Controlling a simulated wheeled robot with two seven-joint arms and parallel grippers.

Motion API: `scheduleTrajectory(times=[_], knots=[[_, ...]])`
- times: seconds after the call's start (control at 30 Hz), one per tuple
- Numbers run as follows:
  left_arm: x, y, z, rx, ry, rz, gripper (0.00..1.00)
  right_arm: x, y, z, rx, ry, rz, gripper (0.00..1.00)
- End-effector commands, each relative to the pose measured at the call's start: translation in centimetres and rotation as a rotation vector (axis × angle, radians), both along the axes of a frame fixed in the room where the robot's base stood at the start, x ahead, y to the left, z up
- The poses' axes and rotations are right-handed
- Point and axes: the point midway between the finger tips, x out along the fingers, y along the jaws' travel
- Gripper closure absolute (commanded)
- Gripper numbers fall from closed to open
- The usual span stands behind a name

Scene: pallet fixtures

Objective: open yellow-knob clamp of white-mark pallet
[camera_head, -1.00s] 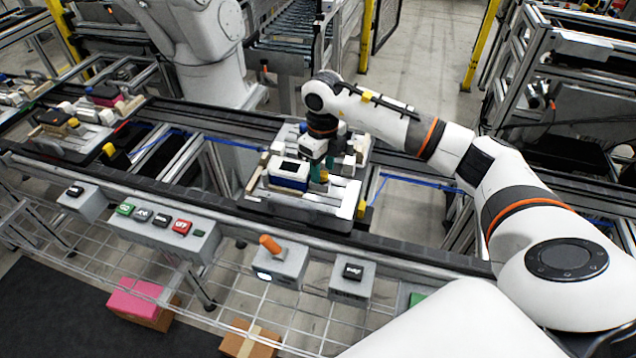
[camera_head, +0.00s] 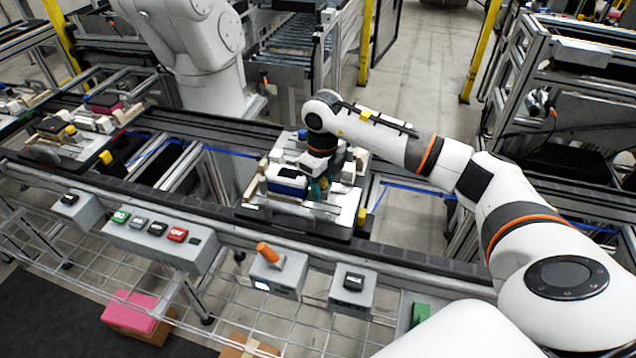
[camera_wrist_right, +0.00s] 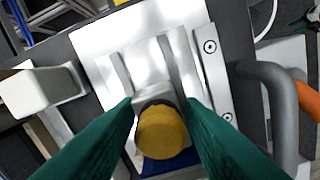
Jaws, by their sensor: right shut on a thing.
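The middle pallet (camera_head: 345,212) sits on the conveyor, with metal fixture plates and a blue part with a white top (camera_head: 287,181). My right gripper (camera_head: 318,190) is down at the right side of the blue part. In the right wrist view, its teal fingers (camera_wrist_right: 161,108) are closed around a clamp's yellow knob (camera_wrist_right: 163,134), one on each side. The knob is on a grey clamp body in front of a bright metal plate (camera_wrist_right: 155,50). In the head view the gripper mostly hides this knob. I cannot make out a white mark on the pallet. My left gripper is not in view.
Another loaded pallet (camera_head: 60,150) stands to the left on the conveyor. A button box (camera_head: 150,229) and a box with an orange lever (camera_head: 270,253) line the front rail. In the wrist view, a grey curved bar (camera_wrist_right: 275,110) is close on the right and a pale block (camera_wrist_right: 40,90) on the left.

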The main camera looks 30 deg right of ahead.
Motion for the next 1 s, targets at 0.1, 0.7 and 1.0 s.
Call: scheduleTrajectory(times=[0.1,0.7,1.0], knots=[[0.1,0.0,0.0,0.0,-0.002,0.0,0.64,0.0,-0.1,0.0,0.0,0.0,-0.002,0.85],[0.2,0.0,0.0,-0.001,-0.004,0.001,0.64,-1.6,-1.4,-0.1,-0.003,0.004,-0.005,0.85],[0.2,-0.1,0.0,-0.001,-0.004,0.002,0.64,-1.9,-1.7,-0.1,-0.001,0.002,-0.004,0.58]])
